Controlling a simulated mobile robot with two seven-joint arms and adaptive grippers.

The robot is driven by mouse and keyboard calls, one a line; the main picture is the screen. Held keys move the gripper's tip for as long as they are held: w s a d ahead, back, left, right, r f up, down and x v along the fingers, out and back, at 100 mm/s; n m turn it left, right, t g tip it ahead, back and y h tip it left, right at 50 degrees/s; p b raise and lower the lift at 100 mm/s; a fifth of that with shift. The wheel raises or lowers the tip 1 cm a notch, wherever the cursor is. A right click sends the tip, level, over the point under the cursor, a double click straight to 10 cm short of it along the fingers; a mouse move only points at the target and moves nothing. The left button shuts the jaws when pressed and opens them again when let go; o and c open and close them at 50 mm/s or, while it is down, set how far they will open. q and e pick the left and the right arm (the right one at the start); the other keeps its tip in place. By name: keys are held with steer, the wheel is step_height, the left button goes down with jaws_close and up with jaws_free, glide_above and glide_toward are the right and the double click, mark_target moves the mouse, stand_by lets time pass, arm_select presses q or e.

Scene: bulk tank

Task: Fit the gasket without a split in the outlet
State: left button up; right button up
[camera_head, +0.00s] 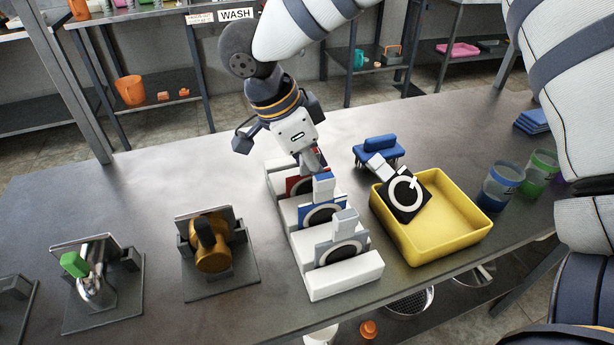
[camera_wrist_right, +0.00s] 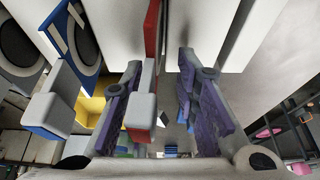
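A white slotted rack (camera_head: 345,282) holds a red holder (camera_head: 297,186), a blue holder (camera_head: 318,214) and a grey holder (camera_head: 338,252) upright, each with a grey or blue tab and a dark ring. My right gripper (camera_head: 314,160) points down at the red holder at the rack's far end. In the right wrist view its purple-padded fingers (camera_wrist_right: 165,115) are apart, with the red holder's grey tab (camera_wrist_right: 143,90) between them, nearer the left finger. No split can be made out. A steel fitting with a green handle (camera_head: 76,264) and a brass fitting (camera_head: 212,255) stand left; which is the outlet is unclear. My left gripper is out of view.
A yellow tray (camera_head: 448,250) right of the rack holds a black plate with a white ring (camera_head: 404,195). A blue brush-like block (camera_head: 380,148) lies behind it. Bare table lies between the brass fitting and rack.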

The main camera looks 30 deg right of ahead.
jaws_close()
